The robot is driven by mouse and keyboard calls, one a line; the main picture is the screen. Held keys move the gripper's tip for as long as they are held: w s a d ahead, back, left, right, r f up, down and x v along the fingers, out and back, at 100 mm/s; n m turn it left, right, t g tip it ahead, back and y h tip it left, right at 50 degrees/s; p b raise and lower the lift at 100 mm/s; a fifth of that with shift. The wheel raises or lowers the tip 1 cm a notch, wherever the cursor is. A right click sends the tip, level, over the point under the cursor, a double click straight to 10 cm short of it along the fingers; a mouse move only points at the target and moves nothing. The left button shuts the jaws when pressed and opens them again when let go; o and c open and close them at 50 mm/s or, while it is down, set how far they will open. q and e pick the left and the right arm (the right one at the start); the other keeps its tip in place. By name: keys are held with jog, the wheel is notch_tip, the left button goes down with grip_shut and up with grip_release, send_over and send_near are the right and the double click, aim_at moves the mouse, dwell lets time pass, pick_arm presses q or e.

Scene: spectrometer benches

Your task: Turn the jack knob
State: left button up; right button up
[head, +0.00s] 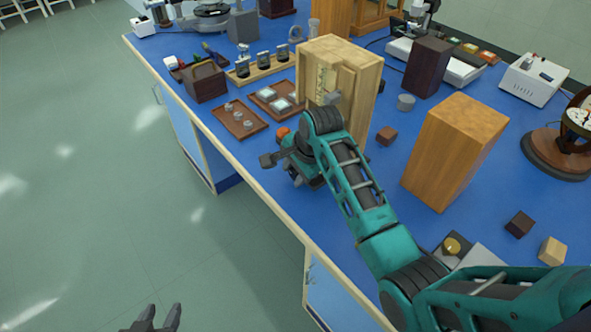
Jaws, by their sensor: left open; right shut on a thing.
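My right arm reaches over the blue bench, and its wrist and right gripper (280,159) are low at the bench's front edge. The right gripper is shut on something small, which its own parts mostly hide. I cannot make out the jack or its knob clearly; a small orange part (283,132) shows just behind the wrist, and I cannot tell what it belongs to. My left gripper (162,314) is open and empty at the bottom edge of the view, over the floor and away from the bench.
A pale wooden box (362,78) stands right behind my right arm's wrist, and a tall wooden block (455,150) stands right of that arm. Brown trays (240,131) with small parts lie to the left. Open floor (90,220) lies left of the bench (225,150).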

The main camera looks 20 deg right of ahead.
jog(key=c, duration=0.3)
jog(key=g, duration=0.1)
jog(key=g+h, duration=0.1)
jog(key=shift+w+a+r+g, duration=0.1)
jog(key=shift+w+a+g, duration=0.05)
jog(key=shift+w+g, duration=0.2)
jog(key=shift+w+g+h+b, duration=0.15)
jog(key=shift+g+h+b, duration=0.4)
jog(key=shift+g, duration=1.1)
jog(key=shift+g+h, duration=0.3)
jog(key=shift+h, duration=0.05)
jog(key=o, duration=1)
jog(key=shift+o, duration=0.2)
